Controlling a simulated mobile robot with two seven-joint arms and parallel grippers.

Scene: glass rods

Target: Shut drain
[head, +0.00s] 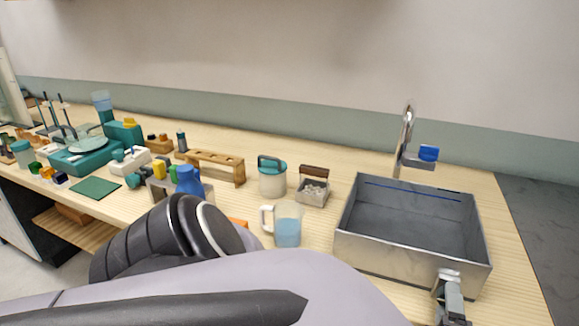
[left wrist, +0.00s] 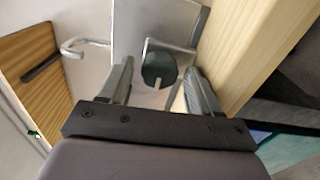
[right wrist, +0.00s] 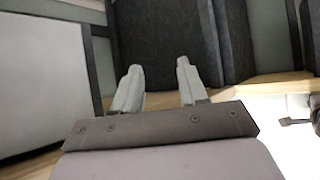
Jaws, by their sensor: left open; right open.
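The metal sink (head: 410,225) stands at the right end of the counter, open at the top and seemingly empty. My left gripper (head: 449,280) is at the sink's front wall, near its right corner. In the left wrist view its open fingers stand either side of a dark, many-sided knob (left wrist: 158,68) on a metal bracket. The knob appears to lie between the fingertips without being gripped. I cannot tell whether it is the drain handle. My right gripper (right wrist: 160,76) is open and empty, facing dark grey panels. It is not visible in the head view.
A faucet with a blue handle (head: 429,153) stands behind the sink. A jug of blue liquid (head: 288,226), a teal-lidded jar (head: 272,178) and a small caddy (head: 313,188) stand left of it. A white curved pipe (left wrist: 85,44) shows in the left wrist view.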

